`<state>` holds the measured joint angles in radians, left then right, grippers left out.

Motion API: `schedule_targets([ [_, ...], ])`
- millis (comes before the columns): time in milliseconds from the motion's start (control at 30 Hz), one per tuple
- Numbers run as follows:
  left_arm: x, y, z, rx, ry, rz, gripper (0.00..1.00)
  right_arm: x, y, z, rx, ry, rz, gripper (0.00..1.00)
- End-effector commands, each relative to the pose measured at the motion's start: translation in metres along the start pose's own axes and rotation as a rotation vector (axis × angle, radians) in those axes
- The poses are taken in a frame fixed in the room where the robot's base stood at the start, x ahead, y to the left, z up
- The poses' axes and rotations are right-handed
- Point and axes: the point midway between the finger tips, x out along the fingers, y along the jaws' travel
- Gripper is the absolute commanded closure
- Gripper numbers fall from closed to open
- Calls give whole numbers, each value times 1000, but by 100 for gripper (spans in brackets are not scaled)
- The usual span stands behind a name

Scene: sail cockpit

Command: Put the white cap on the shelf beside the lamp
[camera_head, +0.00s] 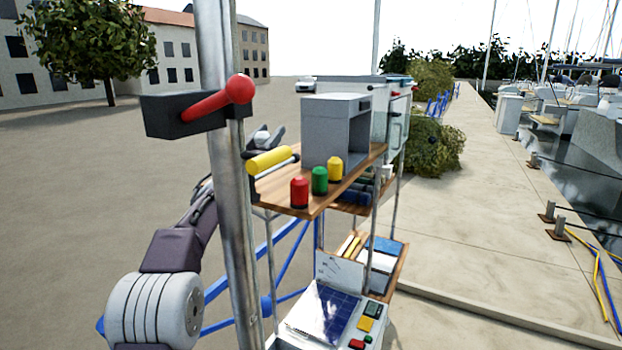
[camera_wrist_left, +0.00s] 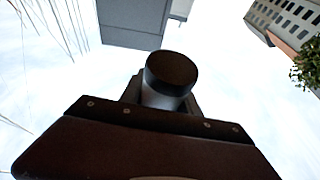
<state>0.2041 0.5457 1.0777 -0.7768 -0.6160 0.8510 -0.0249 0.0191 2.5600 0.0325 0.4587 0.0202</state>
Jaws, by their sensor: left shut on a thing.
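My left gripper (camera_head: 266,141) is behind the left end of the upper wooden shelf. It is shut on a small white thing, which I take for the white cap (camera_head: 261,137). In the left wrist view the held cap (camera_wrist_left: 167,75) shows a dark round end and a pale side. The wooden shelf (camera_head: 318,201) carries a red bottle (camera_head: 299,193), a green one (camera_head: 320,181) and a yellow one (camera_head: 335,169) along its front. A yellow cylinder (camera_head: 269,160) lies at its left end. I cannot tell which thing is the lamp. My right gripper is out of view.
A grey open box (camera_head: 332,130) stands on the shelf and also shows in the left wrist view (camera_wrist_left: 133,20). A metal post (camera_head: 236,200) with a red-handled lever (camera_head: 217,98) stands in front. A chart desk (camera_head: 325,312) is below. Bare shelf surface is narrow near the bottles.

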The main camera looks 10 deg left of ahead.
Motion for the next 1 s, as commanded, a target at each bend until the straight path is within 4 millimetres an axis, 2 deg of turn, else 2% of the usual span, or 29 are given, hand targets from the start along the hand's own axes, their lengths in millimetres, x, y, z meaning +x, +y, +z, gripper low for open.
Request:
schedule_targets([
  [33, -6, 0, 16, -4, -5, -1, 100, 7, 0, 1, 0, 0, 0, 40],
  [133, -13, 0, 33, -3, -5, 0, 100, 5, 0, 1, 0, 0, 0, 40],
  [367, -18, 0, 47, -1, -2, 0, 100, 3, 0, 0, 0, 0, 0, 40],
  [567, -30, 0, 78, -2, -5, -1, 100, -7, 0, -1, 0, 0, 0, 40],
  [1000, -35, 1, 88, 0, 0, -1, 100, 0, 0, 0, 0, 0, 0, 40],
])
